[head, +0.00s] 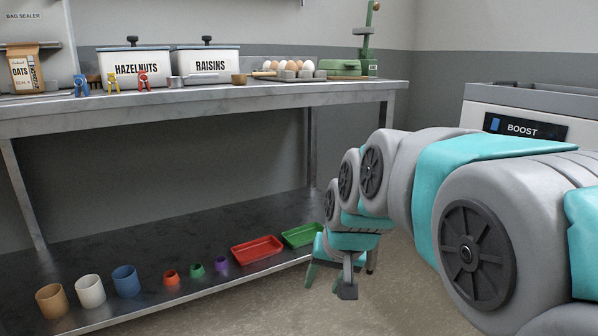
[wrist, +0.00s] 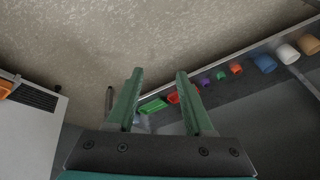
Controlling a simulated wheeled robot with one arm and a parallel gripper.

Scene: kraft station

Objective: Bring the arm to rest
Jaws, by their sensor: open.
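My gripper (wrist: 157,98) shows in the wrist view with its two green fingers spread apart and nothing between them. In the head view my grey and teal arm reaches in from the right, and my gripper (head: 330,280) hangs low at its far end, beside the right end of the lower shelf (head: 140,262). It is apart from the green tray (head: 302,235) and the red tray (head: 257,250). Part of the gripper is hidden by the arm's last link.
Several cups, among them a blue cup (head: 126,281), stand on the lower shelf. The steel table (head: 200,97) above holds a hazelnuts bin (head: 133,68), a raisins bin (head: 208,65) and eggs (head: 290,66). A "BOOST" machine (head: 490,100) stands at right. Bare floor (head: 395,300) lies below the arm.

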